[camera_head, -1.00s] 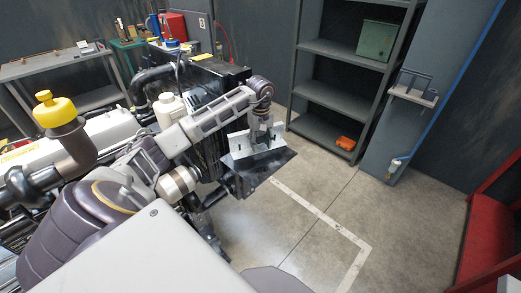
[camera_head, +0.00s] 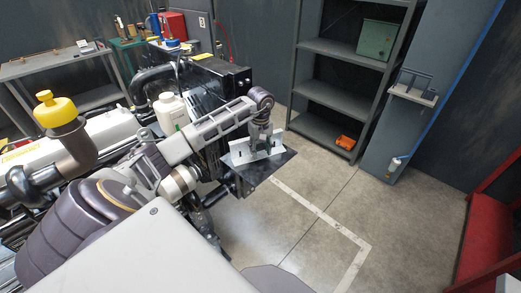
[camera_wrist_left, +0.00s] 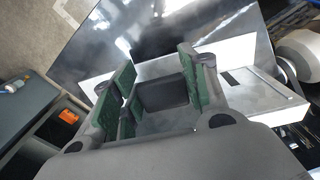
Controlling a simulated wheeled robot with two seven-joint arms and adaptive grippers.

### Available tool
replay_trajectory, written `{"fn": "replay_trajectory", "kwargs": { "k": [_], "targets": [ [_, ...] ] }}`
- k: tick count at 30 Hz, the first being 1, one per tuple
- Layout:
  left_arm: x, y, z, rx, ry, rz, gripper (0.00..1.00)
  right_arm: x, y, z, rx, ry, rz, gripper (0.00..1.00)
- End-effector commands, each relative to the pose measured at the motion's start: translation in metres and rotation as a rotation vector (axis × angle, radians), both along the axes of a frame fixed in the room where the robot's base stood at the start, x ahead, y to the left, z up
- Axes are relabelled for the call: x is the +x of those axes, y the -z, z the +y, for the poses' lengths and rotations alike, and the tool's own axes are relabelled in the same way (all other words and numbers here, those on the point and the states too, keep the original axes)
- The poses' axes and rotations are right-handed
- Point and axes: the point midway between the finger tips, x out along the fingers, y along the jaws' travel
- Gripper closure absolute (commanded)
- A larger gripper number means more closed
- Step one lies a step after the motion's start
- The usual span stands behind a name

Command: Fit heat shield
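The heat shield (camera_head: 255,150) looks like a pale metal plate with dark slots. It is just above or on a black plate (camera_head: 262,174) at the engine's near right end; I cannot tell whether they touch. My left gripper (camera_head: 262,148) comes down on the shield from above. In the left wrist view, its green-padded fingers (camera_wrist_left: 160,88) are on either side of a dark grey block (camera_wrist_left: 162,95) at the middle of the pale shield (camera_wrist_left: 255,92). The glossy black plate (camera_wrist_left: 100,45) lies beyond it. My right gripper is not in view.
The engine (camera_head: 28,162), with a yellow cap (camera_head: 55,110) and a white bottle (camera_head: 171,112), fills the left side. Grey shelves (camera_head: 335,97) stand at the back, and a red bench (camera_head: 488,240) is at the right. The floor between is clear.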

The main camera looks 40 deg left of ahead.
Motion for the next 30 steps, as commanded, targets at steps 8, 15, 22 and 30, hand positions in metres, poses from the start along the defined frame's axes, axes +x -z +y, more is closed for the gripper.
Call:
{"fn": "replay_trajectory", "kwargs": {
  "k": [8, 15, 22, 30],
  "targets": [
    [0.000, 0.000, 0.000, 0.000, 0.000, 0.000, 0.36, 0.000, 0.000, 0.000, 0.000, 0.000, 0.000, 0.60],
    [0.000, -0.001, 0.000, -0.001, 0.000, 0.000, 0.36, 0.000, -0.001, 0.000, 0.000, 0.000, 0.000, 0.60],
    [0.001, -0.010, 0.000, 0.001, 0.000, -0.003, 0.36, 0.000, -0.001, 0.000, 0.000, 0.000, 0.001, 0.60],
    [0.001, -0.037, 0.000, 0.000, -0.001, -0.004, 0.36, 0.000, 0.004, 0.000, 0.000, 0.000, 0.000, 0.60]
  ]
}}
